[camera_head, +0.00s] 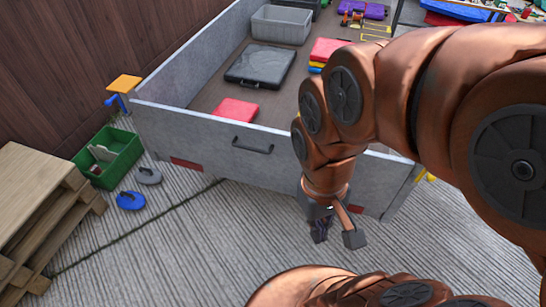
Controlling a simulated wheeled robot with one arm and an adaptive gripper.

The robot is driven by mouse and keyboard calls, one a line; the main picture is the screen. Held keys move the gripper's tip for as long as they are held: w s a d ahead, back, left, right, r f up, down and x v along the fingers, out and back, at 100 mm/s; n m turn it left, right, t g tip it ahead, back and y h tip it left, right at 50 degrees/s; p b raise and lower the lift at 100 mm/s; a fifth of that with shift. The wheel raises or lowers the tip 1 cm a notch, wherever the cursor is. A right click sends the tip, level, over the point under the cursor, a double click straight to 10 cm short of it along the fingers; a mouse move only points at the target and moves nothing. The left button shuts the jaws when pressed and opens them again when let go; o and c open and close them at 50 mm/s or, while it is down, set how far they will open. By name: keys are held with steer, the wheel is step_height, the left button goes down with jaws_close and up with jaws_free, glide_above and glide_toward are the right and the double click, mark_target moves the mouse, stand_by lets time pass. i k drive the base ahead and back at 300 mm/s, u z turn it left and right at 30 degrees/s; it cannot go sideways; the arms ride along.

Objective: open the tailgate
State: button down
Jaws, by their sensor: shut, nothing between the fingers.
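The tailgate (215,143) is the grey front panel of a trailer-like bed, and it stands upright and closed between the side walls. A dark bar handle (252,146) sits on its outer face near the top edge. My arm hides the right part of the panel. My gripper (334,234) hangs in front of the panel, right of the handle and lower in the picture. It is shut and empty, apart from the handle, with its fingers pointing down over the ground.
Inside the bed are a grey bin (281,24), a black case (260,66) and a red item (236,110). A green crate (108,157), blue slipper (131,200), grey slipper (149,175) and wooden pallets (35,205) are at left. Decking before the tailgate is mostly clear.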

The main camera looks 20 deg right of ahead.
mark_target(254, 159)
steer(key=u, duration=0.25)
steer(key=i, duration=0.95)
steer(key=u, duration=0.35)
steer(key=k, duration=1.1)
steer(key=u, duration=0.4)
steer(key=i, duration=0.55)
steer(key=u, duration=0.15)
